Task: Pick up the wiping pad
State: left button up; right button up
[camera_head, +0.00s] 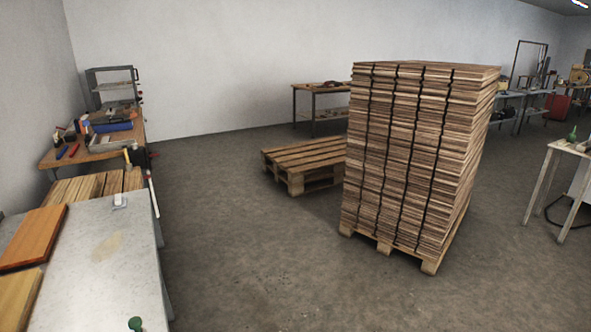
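A small whitish block with a greyish patch (120,201) lies near the far edge of the light grey table (130,275) at the left. It may be the wiping pad, but it is too small to tell for sure. A faint tan smear (107,247) marks the tabletop on the near side of it. Neither of my grippers shows in the head view.
An orange-brown board (33,237) and a paler board (18,298) lie on the table's left. A green knob-like thing (135,323) is at the bottom edge. A tall strapped wood stack (410,160) stands on a pallet. Open floor (240,250) lies between.

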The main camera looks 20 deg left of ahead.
aim_at(118, 203)
jog(key=u, duration=0.25)
jog(key=i, duration=2.35)
jog(key=u, duration=0.8)
